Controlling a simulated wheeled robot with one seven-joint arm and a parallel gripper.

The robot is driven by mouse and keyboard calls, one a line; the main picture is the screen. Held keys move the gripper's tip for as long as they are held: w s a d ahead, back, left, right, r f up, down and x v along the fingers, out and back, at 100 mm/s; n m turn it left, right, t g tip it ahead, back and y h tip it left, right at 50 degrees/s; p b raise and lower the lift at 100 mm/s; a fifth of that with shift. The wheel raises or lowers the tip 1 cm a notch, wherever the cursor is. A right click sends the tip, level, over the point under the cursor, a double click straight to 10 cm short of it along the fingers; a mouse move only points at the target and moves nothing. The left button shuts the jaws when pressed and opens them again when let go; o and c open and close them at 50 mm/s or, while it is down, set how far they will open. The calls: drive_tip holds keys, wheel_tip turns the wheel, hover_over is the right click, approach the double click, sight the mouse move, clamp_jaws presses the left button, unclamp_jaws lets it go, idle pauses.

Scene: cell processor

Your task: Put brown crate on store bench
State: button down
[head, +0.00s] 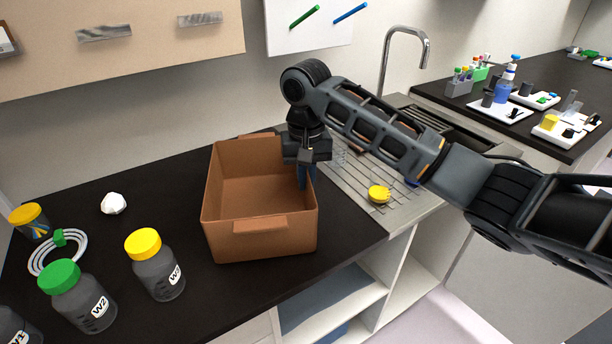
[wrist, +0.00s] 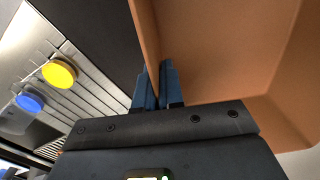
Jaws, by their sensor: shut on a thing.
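The brown crate (head: 262,236) is an empty open box with a handle lip at its front and back. It rests on the black worktop, or very close to it, left of the sink's drainboard. My gripper (head: 305,180) points down at the crate's right wall. In the wrist view the two blue fingers (wrist: 158,88) are shut on that wall, with the crate's inside (wrist: 215,50) to the right. I cannot tell which of the surfaces is the store bench.
Bottles with a yellow lid (head: 143,243) and a green lid (head: 60,276), a coiled tube (head: 58,252) and a crumpled white item (head: 113,204) stand left of the crate. A yellow-capped item (head: 379,194) is on the drainboard (head: 350,170). A tap (head: 405,32) rises behind.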

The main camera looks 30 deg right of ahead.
drive_tip(key=shift+f, duration=0.1)
drive_tip(key=c, duration=1.3)
unclamp_jaws()
drive_tip(key=shift+o, duration=0.2)
wheel_tip(320, 180, up, 12)
drive_tip(key=shift+r+p, duration=0.15)
drive_tip(key=shift+p, duration=0.3)
